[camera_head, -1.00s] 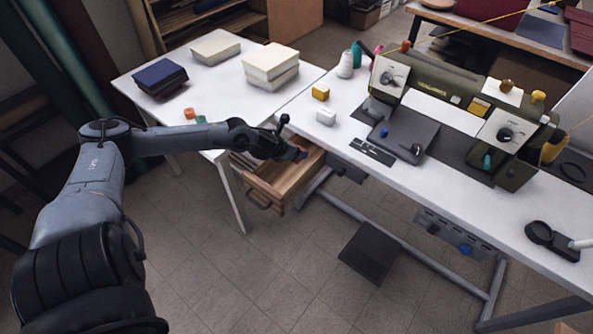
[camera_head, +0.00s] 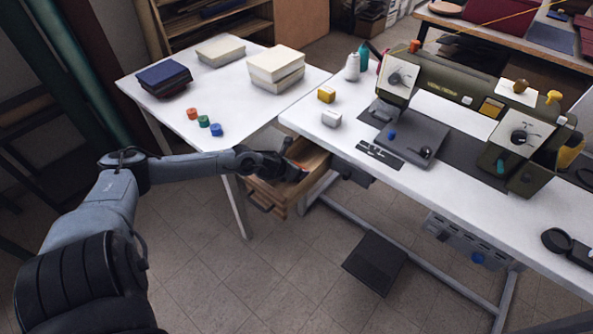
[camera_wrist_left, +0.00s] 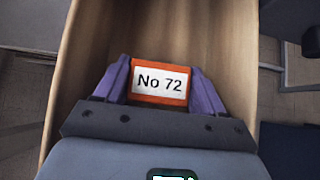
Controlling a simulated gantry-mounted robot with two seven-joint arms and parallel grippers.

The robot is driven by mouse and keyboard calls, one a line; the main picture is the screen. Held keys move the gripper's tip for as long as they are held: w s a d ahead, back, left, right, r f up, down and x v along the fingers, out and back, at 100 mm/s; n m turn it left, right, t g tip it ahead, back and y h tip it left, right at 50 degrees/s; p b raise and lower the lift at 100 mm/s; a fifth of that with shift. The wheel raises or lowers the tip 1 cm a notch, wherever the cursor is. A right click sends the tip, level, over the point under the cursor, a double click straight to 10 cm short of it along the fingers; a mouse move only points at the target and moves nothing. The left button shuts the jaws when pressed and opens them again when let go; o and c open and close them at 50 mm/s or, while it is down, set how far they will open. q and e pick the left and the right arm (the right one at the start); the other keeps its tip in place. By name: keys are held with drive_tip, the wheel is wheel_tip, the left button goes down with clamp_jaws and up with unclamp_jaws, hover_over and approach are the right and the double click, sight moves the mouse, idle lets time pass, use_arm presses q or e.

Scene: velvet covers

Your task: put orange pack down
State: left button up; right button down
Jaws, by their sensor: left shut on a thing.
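The orange pack (camera_wrist_left: 159,82) has a white label reading "No 72". In the left wrist view it sits between the two purple fingers of my left gripper (camera_wrist_left: 160,85), which is shut on it. The open wooden drawer (camera_wrist_left: 232,75) lies around and below the pack. In the head view my left gripper (camera_head: 297,172) reaches into the drawer (camera_head: 283,201) under the sewing table, with only a sliver of orange showing. I cannot tell whether the pack touches the drawer floor. My right gripper is not in view.
Red, green and blue spools (camera_head: 204,121) lie on the left table. The sewing machine (camera_head: 470,100) fills the sewing table's middle.

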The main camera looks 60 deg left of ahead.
use_arm(q)
drive_tip(key=o, duration=1.1)
drive_tip(key=shift+s+r, duration=0.15)
drive_tip(key=shift+r, duration=0.2)
drive_tip(key=shift+p+v, duration=4.25)
drive_tip(key=shift+v, duration=1.45)
